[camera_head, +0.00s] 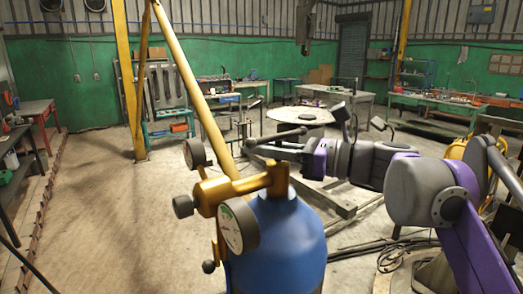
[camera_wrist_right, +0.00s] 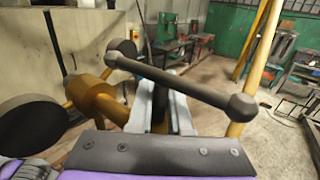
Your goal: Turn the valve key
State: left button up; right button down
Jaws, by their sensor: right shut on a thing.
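The valve key is a dark grey bar (camera_head: 276,137) with rounded ends, above the brass valve (camera_head: 240,188) of a blue gas cylinder (camera_head: 282,240). In the right wrist view the key's bar (camera_wrist_right: 180,81) runs slantwise across the fingers, and its dark stem drops between them. My right gripper (camera_head: 274,153) reaches in from the right and is shut on the key just below the bar; its pale fingers (camera_wrist_right: 161,98) flank the stem. The key's lower end is hidden in both views. My left gripper is not in view.
Round gauges (camera_head: 238,226) stick out from the valve, close to my right gripper. A yellow post (camera_head: 190,85) slants behind the cylinder. A round-topped table (camera_head: 285,114) and workbenches stand farther back. The floor at left (camera_head: 95,215) is clear.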

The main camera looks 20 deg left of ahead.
jog(key=c, duration=0.8)
grip_release()
jog(key=shift+c, duration=0.2)
jog(key=d, duration=1)
jog(key=shift+s+d+b, duration=0.4)
